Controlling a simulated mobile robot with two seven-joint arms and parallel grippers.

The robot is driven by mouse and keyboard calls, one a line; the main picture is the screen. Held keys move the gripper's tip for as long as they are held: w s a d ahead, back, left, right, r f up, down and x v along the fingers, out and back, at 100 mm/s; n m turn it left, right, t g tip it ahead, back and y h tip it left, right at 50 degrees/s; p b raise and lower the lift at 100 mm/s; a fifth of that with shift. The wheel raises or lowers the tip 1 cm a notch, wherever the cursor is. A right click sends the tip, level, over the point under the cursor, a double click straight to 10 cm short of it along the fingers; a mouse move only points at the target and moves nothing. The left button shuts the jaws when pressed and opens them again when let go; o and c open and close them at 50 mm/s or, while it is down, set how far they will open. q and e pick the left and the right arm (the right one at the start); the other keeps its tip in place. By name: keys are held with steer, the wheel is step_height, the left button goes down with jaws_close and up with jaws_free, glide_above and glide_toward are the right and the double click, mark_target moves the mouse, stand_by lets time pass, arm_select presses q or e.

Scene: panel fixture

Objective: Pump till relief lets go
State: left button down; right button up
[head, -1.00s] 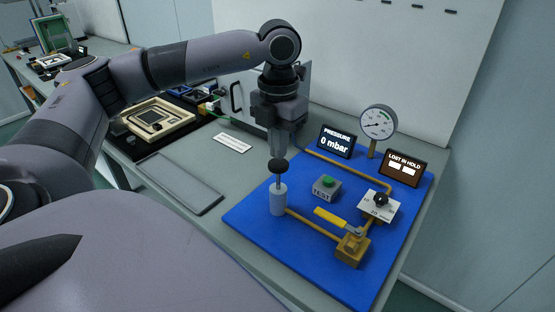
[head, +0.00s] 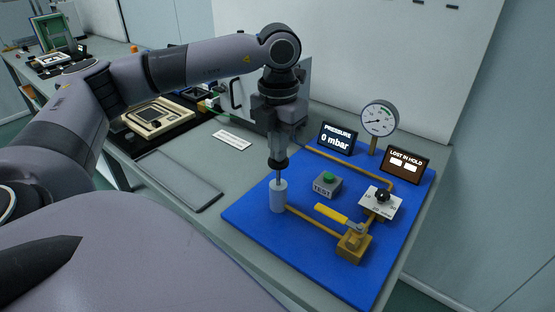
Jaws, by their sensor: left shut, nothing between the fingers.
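The hand pump is a pale grey cylinder (head: 278,198) with a thin rod and a black knob (head: 279,164) on top, standing upright on the blue panel (head: 318,249). My left gripper (head: 279,159) points straight down, shut and empty, with its fingertips at the top of the knob. I cannot tell for sure whether they touch it. The pressure display (head: 337,139) reads 0 mbar. The round gauge (head: 380,118) stands behind. A dark dial knob (head: 382,195) sits on a white scale plate. A yellow lever (head: 333,215) sits on the brass valve block (head: 353,246). My right gripper is not in view.
A grey TEST box with a green button (head: 329,180) stands right of the pump. The "LOST IN HOLD" display (head: 404,164) shows blank bars. Brass pipes join the parts. A grey tray (head: 180,181) and a white label (head: 232,140) lie to the left.

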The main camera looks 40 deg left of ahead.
arm_select(q)
steer(key=shift+f+b, duration=1.3)
steer(key=shift+f, duration=0.7)
steer(key=shift+r+p, duration=2.3)
steer(key=shift+r, duration=0.65)
steer(key=shift+f, duration=0.15)
steer(key=shift+f+b, duration=2.15)
steer(key=shift+f, duration=0.55)
step_height(320, 180, up, 6)
steer(key=p, duration=0.4)
steer(key=shift+f, duration=0.15)
steer(key=shift+f, duration=0.2)
